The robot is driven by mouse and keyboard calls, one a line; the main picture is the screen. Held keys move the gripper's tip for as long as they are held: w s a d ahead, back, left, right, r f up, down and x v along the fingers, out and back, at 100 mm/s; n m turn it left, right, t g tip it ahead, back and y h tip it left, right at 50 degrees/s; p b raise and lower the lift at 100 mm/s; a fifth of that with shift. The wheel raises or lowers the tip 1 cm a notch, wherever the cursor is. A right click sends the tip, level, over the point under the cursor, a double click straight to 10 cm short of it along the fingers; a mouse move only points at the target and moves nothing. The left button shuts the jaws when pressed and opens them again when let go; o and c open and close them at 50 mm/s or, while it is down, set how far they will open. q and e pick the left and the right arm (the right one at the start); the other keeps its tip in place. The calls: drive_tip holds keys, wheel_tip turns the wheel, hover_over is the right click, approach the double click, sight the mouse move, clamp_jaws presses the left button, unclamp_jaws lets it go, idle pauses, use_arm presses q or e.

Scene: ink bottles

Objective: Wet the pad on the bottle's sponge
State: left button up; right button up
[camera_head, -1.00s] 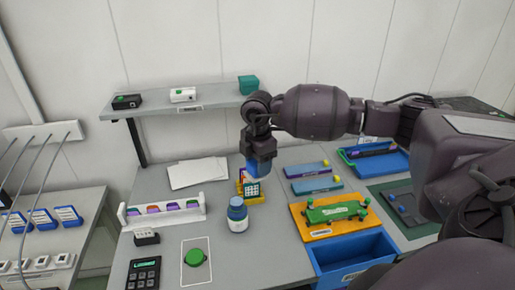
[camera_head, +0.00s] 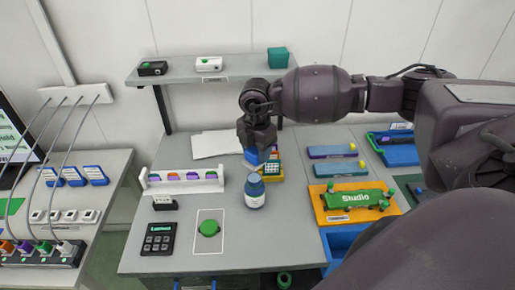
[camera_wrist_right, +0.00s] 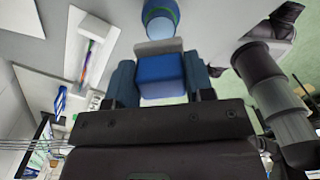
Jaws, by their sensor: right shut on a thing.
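The bottle (camera_head: 255,192) is blue with a white label and stands upright on the grey table. Its top also shows in the right wrist view (camera_wrist_right: 160,14); I cannot make out the sponge clearly. My right gripper (camera_head: 257,148) is shut on a blue block (camera_head: 252,157), held behind and above the bottle in the head view. In the right wrist view the blue block (camera_wrist_right: 161,76) sits between the fingers, with a pale grey plate (camera_wrist_right: 158,47) at its bottle-side end, probably the pad. I see a gap between block and bottle in the head view. My left gripper is not in view.
A yellow holder (camera_head: 272,173) stands just right of the bottle. A white rack (camera_head: 185,181) and a card with a green disc (camera_head: 209,230) are to its left. An orange tray (camera_head: 350,203) with a green board lies right. The table before the bottle is clear.

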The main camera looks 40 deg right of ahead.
sight(257, 163)
wheel_tip(257, 163, down, 3)
drive_tip(key=shift+r+b, duration=0.15)
drive_tip(key=shift+b, duration=0.55)
drive_tip(key=shift+f+b, duration=0.65)
drive_tip(key=shift+f, duration=0.5)
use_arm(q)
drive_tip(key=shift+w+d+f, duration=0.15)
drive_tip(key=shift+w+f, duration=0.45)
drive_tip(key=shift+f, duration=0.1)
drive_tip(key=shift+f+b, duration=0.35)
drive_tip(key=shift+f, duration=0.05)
use_arm(e)
drive_tip(key=shift+f, duration=0.6)
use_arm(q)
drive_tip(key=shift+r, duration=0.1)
use_arm(e)
drive_tip(key=shift+r, duration=0.1)
drive_tip(key=shift+r+p, duration=1.2)
drive_tip(key=shift+r, duration=0.65)
drive_tip(key=shift+r+p, duration=0.8)
drive_tip(key=shift+r, duration=0.8)
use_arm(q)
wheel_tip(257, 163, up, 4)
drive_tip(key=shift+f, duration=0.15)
